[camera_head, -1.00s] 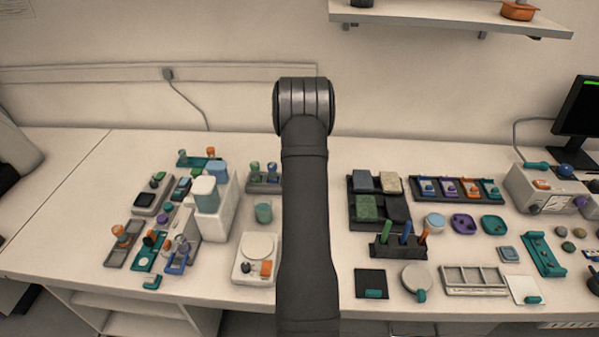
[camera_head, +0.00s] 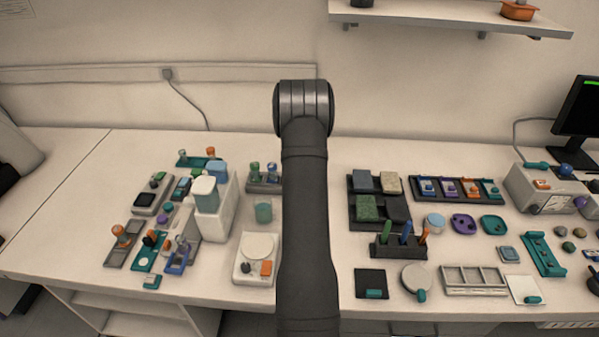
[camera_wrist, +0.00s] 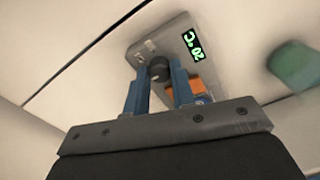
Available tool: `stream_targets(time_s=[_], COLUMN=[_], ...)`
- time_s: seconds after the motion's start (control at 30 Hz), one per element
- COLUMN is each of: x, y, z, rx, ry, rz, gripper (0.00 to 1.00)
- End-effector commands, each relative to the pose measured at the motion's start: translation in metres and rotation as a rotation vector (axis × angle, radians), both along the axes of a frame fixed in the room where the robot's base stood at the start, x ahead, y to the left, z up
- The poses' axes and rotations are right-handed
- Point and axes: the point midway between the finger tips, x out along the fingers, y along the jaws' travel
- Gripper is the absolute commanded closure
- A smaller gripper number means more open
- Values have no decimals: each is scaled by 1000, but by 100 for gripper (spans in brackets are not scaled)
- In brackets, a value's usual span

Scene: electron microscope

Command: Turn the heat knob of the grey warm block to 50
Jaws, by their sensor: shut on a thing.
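The grey warm block (camera_wrist: 150,48) shows in the wrist view, with a dark round heat knob (camera_wrist: 159,69), an orange part (camera_wrist: 186,90) and a small black display (camera_wrist: 193,45). The display has green characters with a °C sign, tilted and turned over; I cannot read the number surely. My gripper (camera_wrist: 159,76) has its two blue fingers on either side of the knob and is shut on it. I cannot make out the knob's pointer setting.
A blurred green object (camera_wrist: 294,66) is to the right of the block in the wrist view. In the head view a white device with a round plate (camera_head: 258,246) stands left of my arm, and a pen rack (camera_head: 398,248) right of it. A shelf (camera_head: 450,16) hangs above.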

Motion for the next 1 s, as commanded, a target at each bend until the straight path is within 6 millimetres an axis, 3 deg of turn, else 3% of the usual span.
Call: stream_targets(time_s=[0.27, 1.0], x=[0, 0], y=[0, 0], z=[0, 0], rx=[0, 0], ry=[0, -1], rz=[-158, -853], gripper=[100, 100])
